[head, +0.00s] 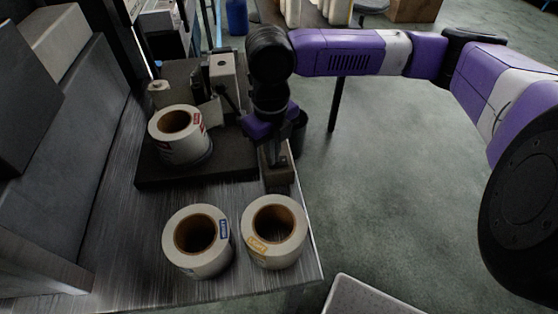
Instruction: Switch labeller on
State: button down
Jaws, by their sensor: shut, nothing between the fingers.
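The labeller stands on a dark base plate (160,170) on the metal table. It carries a white label roll with a red mark (168,148) and a pale upright block (222,72) behind it. My gripper (273,146) points down at the right edge of the labeller, with its fingers shut and empty. A small brownish box (278,172) sits just below the fingertips. I cannot tell whether they touch it. The labeller's switch cannot be made out, and my arm hides part of that side.
Two loose label rolls, one with a blue mark (183,262) and one with an orange mark (258,258), stand on the table's front part (130,285). Grey panels (50,150) bound the left. A pale tray (365,298) is at the bottom right. Open floor (395,190) lies right.

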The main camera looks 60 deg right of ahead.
jog(key=shift+r+p, duration=2.9)
jog(key=shift+r, duration=0.6)
